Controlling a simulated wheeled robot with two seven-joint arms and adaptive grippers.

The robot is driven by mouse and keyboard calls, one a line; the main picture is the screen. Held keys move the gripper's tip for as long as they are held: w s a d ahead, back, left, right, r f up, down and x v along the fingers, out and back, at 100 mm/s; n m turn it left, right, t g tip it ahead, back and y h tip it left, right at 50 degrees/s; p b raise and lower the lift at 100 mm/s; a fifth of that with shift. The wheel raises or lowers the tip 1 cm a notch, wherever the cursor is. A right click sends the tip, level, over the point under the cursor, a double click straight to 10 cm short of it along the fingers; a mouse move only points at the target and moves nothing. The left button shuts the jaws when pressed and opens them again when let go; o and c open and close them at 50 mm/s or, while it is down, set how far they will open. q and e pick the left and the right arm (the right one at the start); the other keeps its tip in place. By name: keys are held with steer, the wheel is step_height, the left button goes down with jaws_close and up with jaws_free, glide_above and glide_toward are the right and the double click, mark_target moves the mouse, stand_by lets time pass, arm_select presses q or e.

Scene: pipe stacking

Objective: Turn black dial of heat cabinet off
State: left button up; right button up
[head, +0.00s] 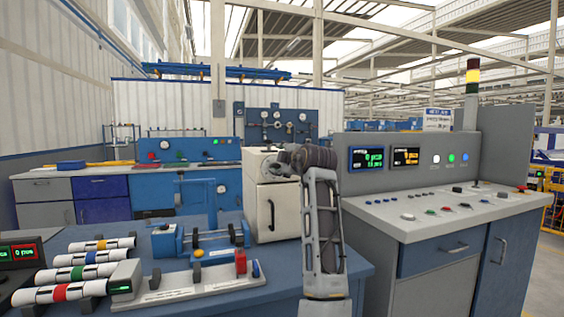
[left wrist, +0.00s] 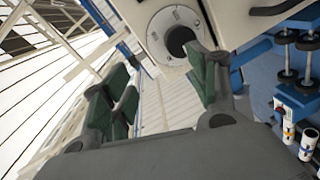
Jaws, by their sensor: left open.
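The heat cabinet (head: 257,205) is a cream-coloured box with a dark vertical door handle, standing at the back of the blue bench. Its round black dial (left wrist: 180,40), inside a pale marked ring, shows at the top of the left wrist view. In the head view my arm and wrist hide the dial. My left gripper (head: 286,160) is at the upper front of the cabinet. In the left wrist view the left gripper (left wrist: 160,85) is open and empty, with the right finger's tip close to the dial; contact cannot be told. My right gripper is not in view.
A grey control console (head: 440,205) stands right of the cabinet. On the blue bench (head: 225,295) are banded pipes (head: 85,258) at the left and a blue clamp fixture (head: 200,240) in front of the cabinet. Gauge panels stand behind.

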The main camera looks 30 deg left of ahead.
arm_select(q)
steer(key=b+v, duration=0.2)
steer(key=v, duration=0.6)
steer(key=shift+f, duration=0.6)
stand_by(0.5)
steer(key=shift+w, duration=0.1)
stand_by(0.7)
